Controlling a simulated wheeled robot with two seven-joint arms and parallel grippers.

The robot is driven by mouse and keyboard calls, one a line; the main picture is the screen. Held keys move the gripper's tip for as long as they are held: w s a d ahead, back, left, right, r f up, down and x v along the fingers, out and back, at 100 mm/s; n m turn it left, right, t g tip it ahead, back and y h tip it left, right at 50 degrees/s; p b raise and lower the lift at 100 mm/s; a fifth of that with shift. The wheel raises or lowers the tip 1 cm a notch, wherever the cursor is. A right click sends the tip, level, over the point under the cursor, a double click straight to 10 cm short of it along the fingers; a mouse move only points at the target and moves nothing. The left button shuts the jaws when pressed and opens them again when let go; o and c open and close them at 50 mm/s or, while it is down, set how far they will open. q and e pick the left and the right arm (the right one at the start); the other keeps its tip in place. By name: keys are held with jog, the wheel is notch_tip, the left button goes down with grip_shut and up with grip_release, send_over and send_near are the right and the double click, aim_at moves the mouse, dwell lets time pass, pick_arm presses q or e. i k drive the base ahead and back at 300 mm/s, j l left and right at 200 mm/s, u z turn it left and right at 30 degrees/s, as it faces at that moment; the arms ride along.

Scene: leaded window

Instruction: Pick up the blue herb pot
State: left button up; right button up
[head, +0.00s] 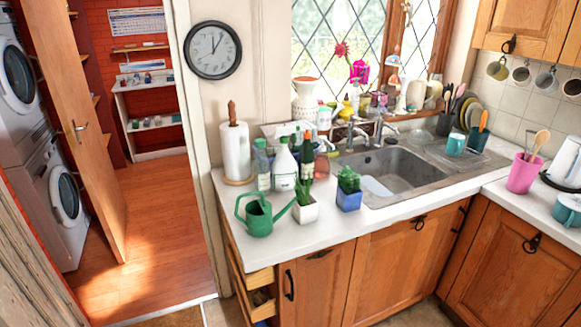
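The blue herb pot (349,201) stands upright on the white counter, just left of the sink's front left corner. It is a square blue pot with a bushy green plant (348,180) growing above its rim. A white pot (305,210) with a green plant stands to its left, a small gap away. Neither of my grippers shows in the head view.
A green watering can (258,217) stands left of the white pot, its spout pointing right. Several bottles (284,165) and a paper towel roll (235,151) stand behind. The steel sink (398,170) lies to the right. The counter front (345,228) is clear.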

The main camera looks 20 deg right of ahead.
aim_at(349, 197)
jog(key=l+u, duration=0.15)
jog(key=l, duration=0.4)
jog(key=k+l+u, duration=0.2)
jog(key=l, duration=0.35)
jog(key=l+u, duration=0.15)
jog(key=l, duration=0.4)
